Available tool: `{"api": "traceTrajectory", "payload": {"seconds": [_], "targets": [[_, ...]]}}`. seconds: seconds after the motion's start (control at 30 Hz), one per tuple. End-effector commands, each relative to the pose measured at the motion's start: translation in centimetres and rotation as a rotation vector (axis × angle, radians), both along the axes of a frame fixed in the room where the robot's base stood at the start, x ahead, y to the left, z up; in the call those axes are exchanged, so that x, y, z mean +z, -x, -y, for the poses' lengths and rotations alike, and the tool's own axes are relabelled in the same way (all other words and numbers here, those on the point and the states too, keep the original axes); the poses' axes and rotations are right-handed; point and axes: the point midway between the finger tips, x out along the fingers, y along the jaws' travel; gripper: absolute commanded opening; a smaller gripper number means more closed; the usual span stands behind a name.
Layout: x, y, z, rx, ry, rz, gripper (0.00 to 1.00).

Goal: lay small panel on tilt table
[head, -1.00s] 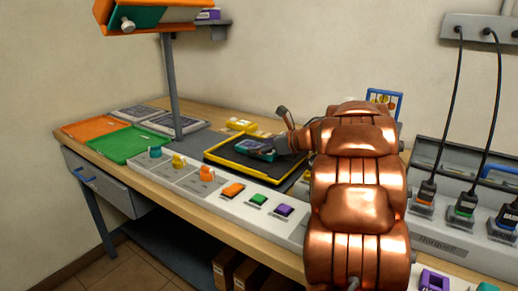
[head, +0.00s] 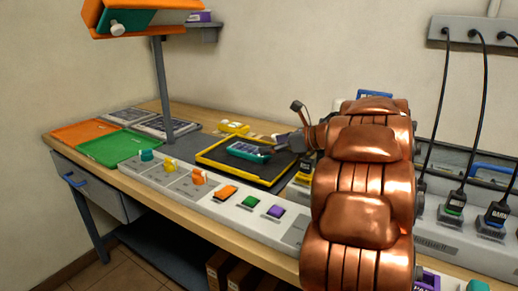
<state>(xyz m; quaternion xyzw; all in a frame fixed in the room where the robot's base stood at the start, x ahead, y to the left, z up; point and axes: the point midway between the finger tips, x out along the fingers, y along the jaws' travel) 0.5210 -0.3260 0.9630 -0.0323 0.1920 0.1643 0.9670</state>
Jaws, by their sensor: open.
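A small dark panel with a teal edge and pale markings (head: 247,151) lies on the black mat with a yellow rim (head: 222,161). My gripper (head: 276,149) is open, just right of this panel, small and partly hidden by my copper arm. Two grey framed panels (head: 124,119) lie flat at the back left of the bench. An orange and teal tilted board with a white knob (head: 116,29) stands on a grey post at the upper left; it may be the tilt table, but I cannot tell for certain.
An orange tray (head: 82,131) and a green tray (head: 112,147) lie at the bench's left. A white strip with coloured knobs and buttons (head: 208,187) runs along the front. A yellow item (head: 234,127) sits behind the mat. Chargers with hanging cables (head: 455,205) stand at the right.

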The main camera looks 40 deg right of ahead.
Motion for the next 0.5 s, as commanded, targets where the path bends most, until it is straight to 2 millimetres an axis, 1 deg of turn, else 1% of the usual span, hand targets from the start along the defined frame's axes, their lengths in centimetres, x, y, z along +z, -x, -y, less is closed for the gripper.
{"api": "traceTrajectory", "payload": {"seconds": [0.03, 0.2, 0.33, 0.5], "targets": [[0.3, 0.8, 0.4, -0.004, 0.001, 0.001, 0.91], [1.1, 2.6, 1.1, -0.004, 0.002, 0.000, 0.91], [1.5, 3.5, 1.3, -0.002, 0.001, 0.000, 0.91], [1.7, 3.9, 1.4, -0.001, 0.001, -0.001, 0.91]]}}
